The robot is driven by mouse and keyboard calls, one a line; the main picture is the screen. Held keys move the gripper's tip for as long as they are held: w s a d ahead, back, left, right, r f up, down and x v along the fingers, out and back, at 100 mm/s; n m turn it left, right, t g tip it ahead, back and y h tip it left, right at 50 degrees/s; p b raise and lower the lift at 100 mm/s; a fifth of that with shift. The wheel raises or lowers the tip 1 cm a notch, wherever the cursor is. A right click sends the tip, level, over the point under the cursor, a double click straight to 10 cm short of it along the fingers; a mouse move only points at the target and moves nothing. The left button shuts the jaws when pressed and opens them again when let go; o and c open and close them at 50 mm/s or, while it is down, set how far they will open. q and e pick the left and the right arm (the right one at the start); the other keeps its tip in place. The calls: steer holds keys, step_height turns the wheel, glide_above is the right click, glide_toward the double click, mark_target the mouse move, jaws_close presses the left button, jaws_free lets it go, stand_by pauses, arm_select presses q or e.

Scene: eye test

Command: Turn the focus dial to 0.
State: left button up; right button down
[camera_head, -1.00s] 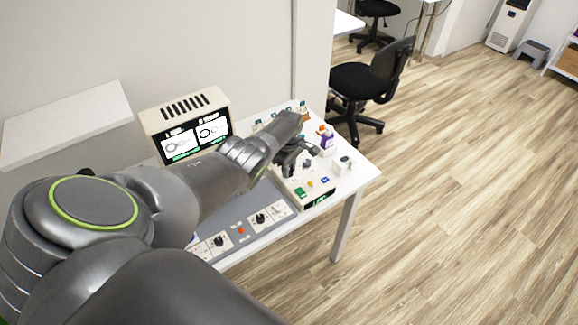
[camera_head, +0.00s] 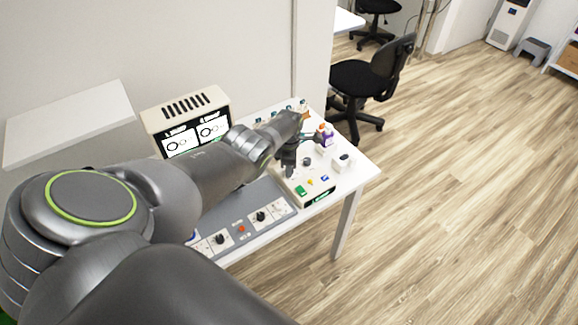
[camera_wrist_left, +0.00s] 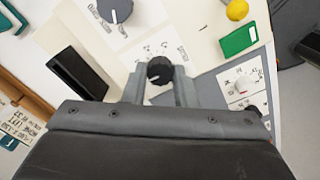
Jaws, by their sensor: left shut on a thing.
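In the left wrist view a black round dial (camera_wrist_left: 159,70) with a light pointer mark sits on a white plate with printed marks. Its label is too small to read, so I cannot tell whether it is the focus dial. My left gripper (camera_wrist_left: 160,85) has one finger on each side of this dial and is shut on it. In the head view my left gripper (camera_head: 289,170) points down at the near left part of the cream control box (camera_head: 318,192) and hides the dial there. My right gripper is not in view.
The box also carries a green button (camera_head: 300,190) and another dark knob (camera_head: 307,161). A grey panel (camera_head: 232,222) with dials lies to its left. A purple bottle (camera_head: 326,138) and a small white block (camera_head: 343,161) stand behind and right.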

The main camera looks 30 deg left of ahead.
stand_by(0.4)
arm_select(q)
steer(key=o, duration=1)
steer(key=shift+r, duration=0.1)
step_height(320, 180, up, 6)
steer(key=p, duration=0.4)
steer(key=shift+r+p, duration=0.25)
steer(key=shift+p, duration=0.05)
step_height(320, 180, up, 11)
steer(key=shift+f, duration=0.1)
steer(key=shift+f, duration=0.1)
